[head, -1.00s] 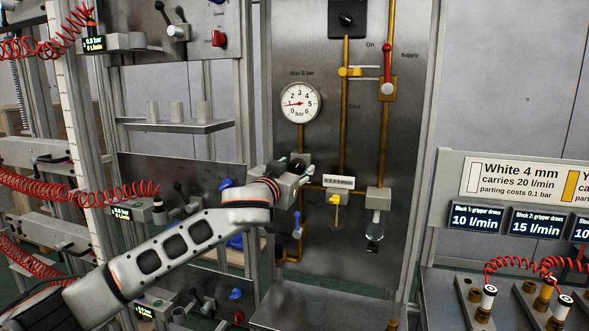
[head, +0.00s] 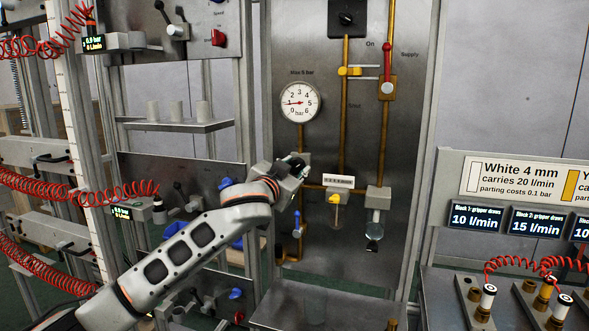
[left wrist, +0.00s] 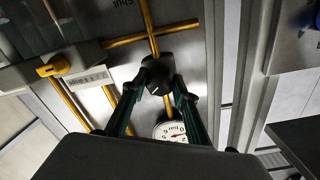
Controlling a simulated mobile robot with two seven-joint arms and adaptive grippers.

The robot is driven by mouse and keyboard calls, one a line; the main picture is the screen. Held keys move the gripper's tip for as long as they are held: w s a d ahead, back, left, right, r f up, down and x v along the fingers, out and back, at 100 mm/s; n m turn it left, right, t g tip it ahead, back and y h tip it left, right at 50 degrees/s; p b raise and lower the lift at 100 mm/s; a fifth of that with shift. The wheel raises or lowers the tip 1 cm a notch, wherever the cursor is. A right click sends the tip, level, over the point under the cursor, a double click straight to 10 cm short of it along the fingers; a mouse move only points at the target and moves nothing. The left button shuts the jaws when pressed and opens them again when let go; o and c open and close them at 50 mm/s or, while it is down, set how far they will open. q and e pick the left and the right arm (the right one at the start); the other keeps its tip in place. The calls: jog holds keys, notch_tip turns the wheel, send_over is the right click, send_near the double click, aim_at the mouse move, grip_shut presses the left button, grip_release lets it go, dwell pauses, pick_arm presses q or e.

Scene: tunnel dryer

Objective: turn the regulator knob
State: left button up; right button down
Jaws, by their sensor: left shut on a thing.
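The black regulator knob (left wrist: 158,79) shows in the left wrist view between the two fingers of my left gripper (left wrist: 161,82), which are shut on it. In the head view my left gripper (head: 294,166) is at the panel just below the gauge, and its body hides most of the knob. The round pressure gauge (head: 300,103), marked in bar with "Max 5 bar" above it, has its needle pointing left at the low end. It shows partly in the left wrist view (left wrist: 172,133). My right gripper is not in view.
Brass pipes (head: 344,110) run up the panel, with a red-handled supply valve (head: 387,72) at upper right. A yellow-knobbed unit (head: 338,190) and a clear bowl (head: 374,225) sit right of my gripper. Shelving with red coiled hoses (head: 80,185) stands left.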

pick_arm(q)
jog(key=m, duration=1.3)
jog(key=shift+m, duration=0.3)
jog(key=m, duration=0.6)
jog(key=shift+y, duration=0.3)
jog(key=m, duration=0.3)
jog(key=shift+f+m, duration=0.1)
jog(key=shift+m, duration=2.1)
jog(key=o, duration=1.1)
